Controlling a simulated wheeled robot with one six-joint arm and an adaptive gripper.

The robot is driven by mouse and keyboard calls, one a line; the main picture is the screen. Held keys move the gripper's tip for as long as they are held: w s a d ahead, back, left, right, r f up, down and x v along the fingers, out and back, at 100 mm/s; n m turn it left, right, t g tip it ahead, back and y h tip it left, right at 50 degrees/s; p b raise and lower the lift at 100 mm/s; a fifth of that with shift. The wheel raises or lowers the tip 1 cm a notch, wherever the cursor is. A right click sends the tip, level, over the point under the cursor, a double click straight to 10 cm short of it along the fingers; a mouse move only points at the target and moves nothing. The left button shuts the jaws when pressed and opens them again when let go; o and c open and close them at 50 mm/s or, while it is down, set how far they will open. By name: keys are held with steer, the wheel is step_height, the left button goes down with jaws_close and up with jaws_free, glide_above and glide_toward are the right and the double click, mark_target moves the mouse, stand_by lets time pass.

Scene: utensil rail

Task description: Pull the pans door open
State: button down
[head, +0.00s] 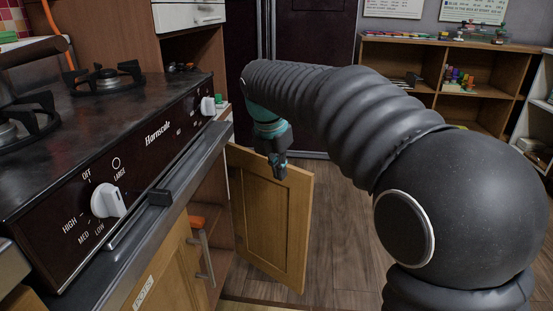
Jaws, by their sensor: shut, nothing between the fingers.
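A wooden cabinet door (268,222) stands swung well out from the cabinet under the stove, in the middle of the head view. No label shows on the face I see, so I cannot read whether it says pans. My gripper (279,172), teal and dark, is shut and empty at the upper part of this door. It overlaps the door's top edge in the picture; I cannot tell whether it touches. An orange item (196,221) shows in the dark opening beside the door.
A closed door labelled POTS (160,283) with a metal handle (203,258) is at lower left. The stove (130,160) with knobs and a front rail is above it. A shelf unit (440,80) stands behind. Wood floor (340,230) is clear right of the open door.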

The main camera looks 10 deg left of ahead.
mark_target(290, 166)
steer(key=shift+w+d+f, duration=0.2)
steer(key=shift+w+d, duration=0.15)
steer(key=shift+w, duration=0.25)
steer(key=shift+w+d+f, duration=0.2)
steer(key=shift+w+d, duration=0.2)
steer(key=shift+w, duration=0.25)
steer(key=shift+w+d+f, duration=0.2)
steer(key=shift+w+d, duration=0.15)
steer(key=shift+w, duration=0.25)
steer(key=shift+d, duration=0.15)
